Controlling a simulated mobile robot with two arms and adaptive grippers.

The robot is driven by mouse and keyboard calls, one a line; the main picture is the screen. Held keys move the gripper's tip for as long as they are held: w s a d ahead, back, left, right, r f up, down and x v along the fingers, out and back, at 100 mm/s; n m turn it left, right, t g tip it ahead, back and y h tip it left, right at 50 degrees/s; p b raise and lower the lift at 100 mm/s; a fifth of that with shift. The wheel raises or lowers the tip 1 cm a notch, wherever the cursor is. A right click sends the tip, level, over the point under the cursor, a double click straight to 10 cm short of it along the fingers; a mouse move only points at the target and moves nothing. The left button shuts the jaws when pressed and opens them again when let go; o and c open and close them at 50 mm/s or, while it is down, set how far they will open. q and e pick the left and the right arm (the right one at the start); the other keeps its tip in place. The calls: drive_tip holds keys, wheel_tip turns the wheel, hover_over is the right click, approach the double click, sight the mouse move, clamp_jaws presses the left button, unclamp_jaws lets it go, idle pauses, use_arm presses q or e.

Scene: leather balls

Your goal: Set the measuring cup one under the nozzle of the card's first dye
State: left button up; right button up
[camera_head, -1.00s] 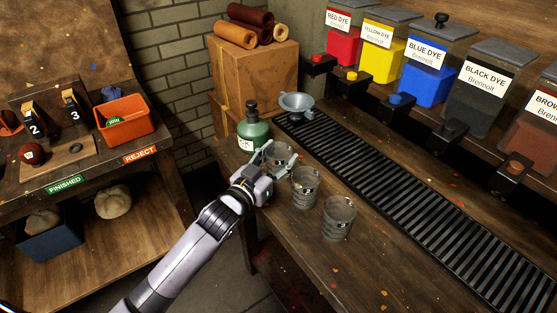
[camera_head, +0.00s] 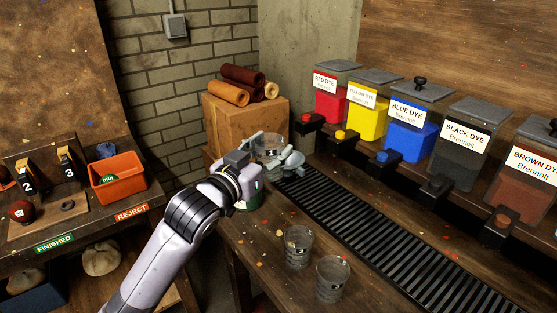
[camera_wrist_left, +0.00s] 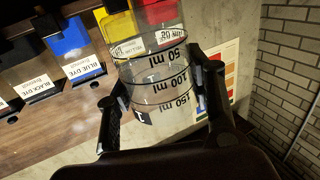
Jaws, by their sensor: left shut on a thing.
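My left gripper (camera_head: 272,152) is shut on a clear measuring cup (camera_wrist_left: 158,85), holding it in the air above the back left end of the bench. In the left wrist view its scale reads 50, 100 and 150 ml, and a dark "1" mark shows low on it. Two other clear cups, a farther one (camera_head: 298,247) and a nearer one (camera_head: 332,278), stand on the bench. The dye dispensers stand in a row: red (camera_head: 331,105), yellow (camera_head: 368,121), blue (camera_head: 409,140), black (camera_head: 459,158) and brown (camera_head: 524,185). My right gripper is out of view.
A slatted drip grate (camera_head: 370,232) runs below the nozzles. A grey funnel (camera_head: 293,161) and a partly hidden green bottle (camera_head: 253,198) are close to my gripper. A box (camera_head: 245,120) with leather rolls stands behind. A sheet with coloured bars (camera_wrist_left: 229,72) hangs on the wall.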

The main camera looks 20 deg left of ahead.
use_arm(q)
drive_tip(key=s+a+f+n+y, duration=0.2)
drive_tip(key=s+f+n+y, duration=0.1)
drive_tip(key=s+f, duration=1.5)
drive_tip(key=s+y, duration=0.1)
drive_tip(key=s, duration=0.3)
drive_tip(key=shift+s+f+t+y, duration=0.15)
drive_tip(key=shift+s+t+y, duration=0.05)
drive_tip(key=shift+t+y, duration=0.1)
